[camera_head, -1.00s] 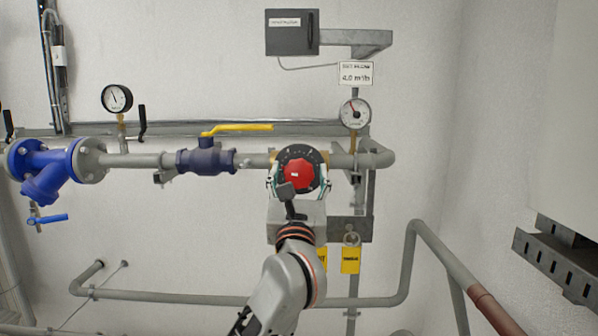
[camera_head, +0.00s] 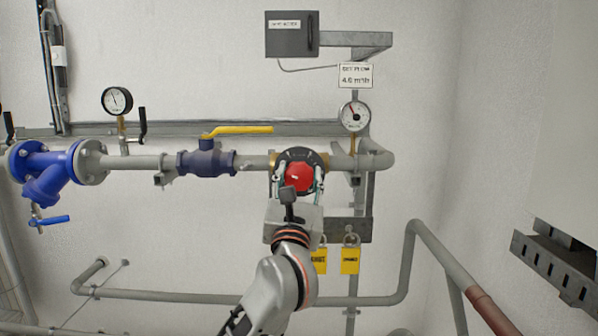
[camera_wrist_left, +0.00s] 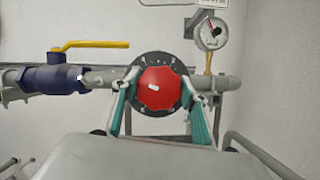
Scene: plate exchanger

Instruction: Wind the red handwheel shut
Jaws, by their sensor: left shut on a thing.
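The red handwheel (camera_head: 299,177) sits in front of a dark round scale plate (camera_head: 301,154) on the grey pipe. It also shows in the left wrist view (camera_wrist_left: 160,89), with a small white mark on its face. My left gripper (camera_head: 299,182) reaches up to it from below. Its two fingers lie on the left and right sides of the wheel and are shut on it. In the left wrist view the fingers (camera_wrist_left: 160,95) touch the wheel's rim on both sides. The lower edge of the wheel is partly hidden by my gripper in the head view. My right gripper is not in view.
A blue valve (camera_head: 206,161) with a yellow lever (camera_head: 238,130) is left of the wheel. A dial gauge (camera_head: 354,116) stands to the upper right. Yellow tags (camera_head: 350,261) hang from a bracket below right. A grey pipe (camera_head: 180,297) runs low along the wall.

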